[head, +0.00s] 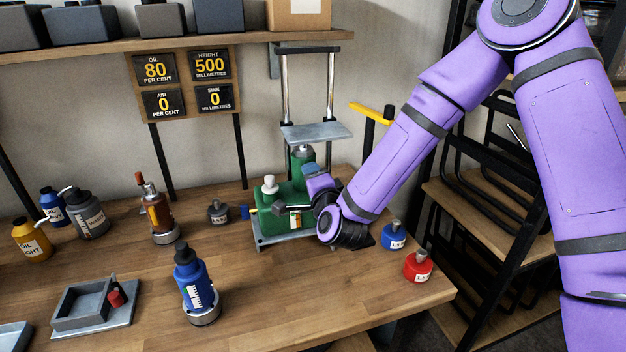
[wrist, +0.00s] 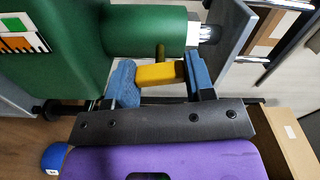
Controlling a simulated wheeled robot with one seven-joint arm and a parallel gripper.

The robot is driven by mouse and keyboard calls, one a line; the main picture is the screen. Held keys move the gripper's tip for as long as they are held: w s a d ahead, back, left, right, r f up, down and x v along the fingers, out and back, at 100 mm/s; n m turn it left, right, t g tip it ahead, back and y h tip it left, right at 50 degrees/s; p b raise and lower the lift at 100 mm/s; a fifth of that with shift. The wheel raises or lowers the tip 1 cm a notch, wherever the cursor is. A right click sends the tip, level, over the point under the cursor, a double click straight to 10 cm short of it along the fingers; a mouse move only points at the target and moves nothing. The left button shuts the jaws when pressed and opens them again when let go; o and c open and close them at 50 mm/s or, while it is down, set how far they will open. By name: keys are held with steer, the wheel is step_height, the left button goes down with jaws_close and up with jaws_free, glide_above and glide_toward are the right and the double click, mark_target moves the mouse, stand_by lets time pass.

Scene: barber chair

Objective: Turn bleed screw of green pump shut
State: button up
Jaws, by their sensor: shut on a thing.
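The green pump (head: 274,226) stands on a grey base plate on the workbench, under a small press frame. In the wrist view its green body and cylinder (wrist: 148,32) fill the top left. A yellow bar-shaped handle (wrist: 162,75), which looks like the bleed screw's, sits at the end of a short brass stem by the cylinder. My gripper (wrist: 160,80) has its blue fingers on either end of this handle and is shut on it. In the head view my gripper (head: 318,186) is against the pump's right side and hides the handle. How far the screw is turned cannot be told.
A panel (head: 187,86) reads oil 80, height 500, air 0. A yellow lever (head: 370,113) stands behind my arm. The front middle bench is clear.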

steer(key=shift+m, duration=1.1)
steer(key=o, duration=0.9)
steer(key=shift+s, duration=0.1)
steer(key=v, duration=1)
steer(key=shift+s+d, duration=0.1)
steer(key=shift+s, duration=0.2)
